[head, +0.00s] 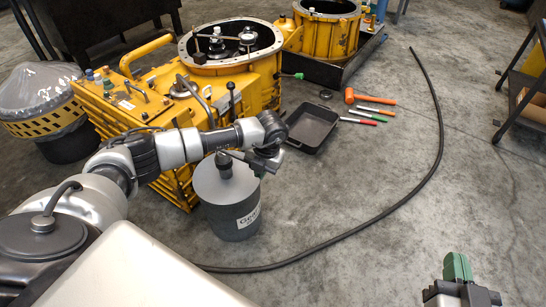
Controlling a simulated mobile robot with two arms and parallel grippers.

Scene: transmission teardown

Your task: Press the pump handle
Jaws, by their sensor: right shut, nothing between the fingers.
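The grease pump is a grey cylindrical canister (230,212) with a "Grease" label, standing upright on the floor. A dark upright piece with a rounded top (224,165) rises from its lid and looks like the pump handle. My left gripper (246,159) is just above the lid, at the right of this handle. Whether it touches the handle, and whether its fingers are open, is unclear at this size. My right gripper (458,268), with green fingers, is shut and empty at the bottom right, well away from the pump.
A yellow transmission housing (150,110) stands close behind the pump. A black tray (313,127), an orange hammer (368,98) and several hand tools lie beyond. A black hose (437,140) curves across the floor. A shelf (528,85) stands at right.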

